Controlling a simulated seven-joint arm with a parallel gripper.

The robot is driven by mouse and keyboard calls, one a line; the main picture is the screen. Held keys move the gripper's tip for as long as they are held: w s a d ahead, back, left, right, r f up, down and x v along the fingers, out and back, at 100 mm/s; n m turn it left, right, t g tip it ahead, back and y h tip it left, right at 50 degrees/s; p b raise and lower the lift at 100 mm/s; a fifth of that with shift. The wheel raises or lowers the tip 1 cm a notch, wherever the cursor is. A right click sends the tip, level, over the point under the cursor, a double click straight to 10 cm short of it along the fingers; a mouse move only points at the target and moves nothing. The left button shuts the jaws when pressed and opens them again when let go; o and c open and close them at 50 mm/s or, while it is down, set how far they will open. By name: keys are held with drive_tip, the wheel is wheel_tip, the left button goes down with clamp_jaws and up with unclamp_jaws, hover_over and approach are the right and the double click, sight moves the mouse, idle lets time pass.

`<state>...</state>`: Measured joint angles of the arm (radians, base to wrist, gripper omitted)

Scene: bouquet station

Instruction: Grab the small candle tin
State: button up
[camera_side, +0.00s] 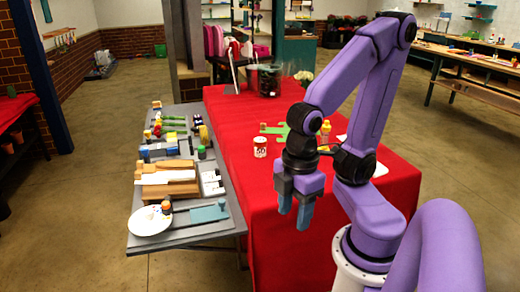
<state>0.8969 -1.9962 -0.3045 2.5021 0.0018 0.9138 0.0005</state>
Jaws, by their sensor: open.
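A small white and red cylinder (260,147) stands upright on the red cloth, left of my gripper; it looks like the small candle tin, but its label is too small to read. My gripper (294,210) points down in front of the red-covered table, nearer the camera than the tin. Its two grey fingers are apart with nothing between them. It does not touch the tin.
A yellow-topped bottle (325,131) stands partly behind my arm. A flat green piece (273,129) and a dark glass jar (269,80) are farther back. A grey side table (143,247) at left holds wooden blocks, tools and a white plate (150,220). Red cloth (262,190) in front of the tin is bare.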

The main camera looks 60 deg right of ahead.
drive_tip(key=shift+o, duration=0.3)
drive_tip(key=o, duration=0.5)
drive_tip(key=shift+o, duration=0.2)
drive_tip(key=shift+w, duration=0.1)
